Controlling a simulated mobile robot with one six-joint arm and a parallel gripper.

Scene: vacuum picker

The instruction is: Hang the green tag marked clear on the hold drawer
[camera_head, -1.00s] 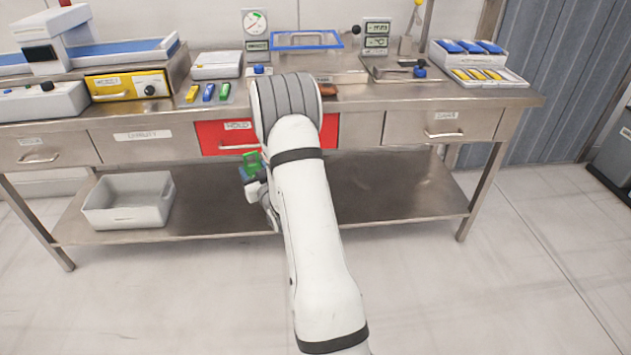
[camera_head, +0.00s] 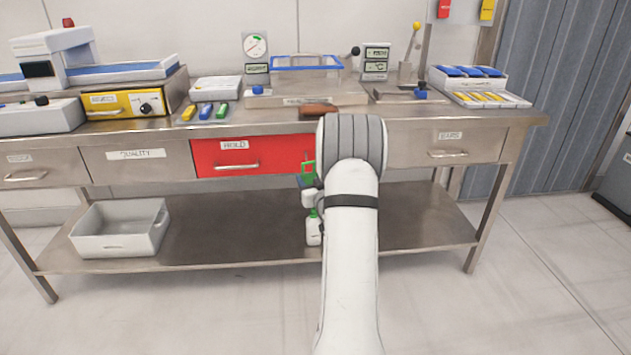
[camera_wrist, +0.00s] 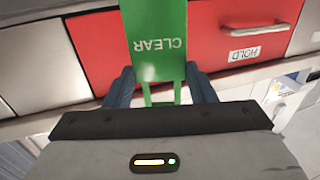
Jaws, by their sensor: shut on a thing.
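The green tag (camera_wrist: 157,48) reads CLEAR, upside down in the wrist view. It lies between the fingers of my gripper (camera_wrist: 160,82), which is shut on it. In the head view the tag (camera_head: 308,168) shows as a small green frame left of my wrist, in front of the hold drawer's right end. My gripper (camera_head: 306,183) is partly hidden by my arm there. The red hold drawer (camera_head: 275,153) is closed, with a HOLD label and a bar handle (camera_head: 237,166). The handle (camera_wrist: 257,27) is off to one side of the tag in the wrist view, apart from it.
The steel bench has a quality drawer (camera_head: 138,168) left of the hold drawer and another drawer (camera_head: 470,146) at right. A grey bin (camera_head: 120,235) and a white bottle (camera_head: 313,230) stand below. Small coloured tags (camera_head: 205,111) and a brown-handled tool (camera_head: 318,110) lie on top.

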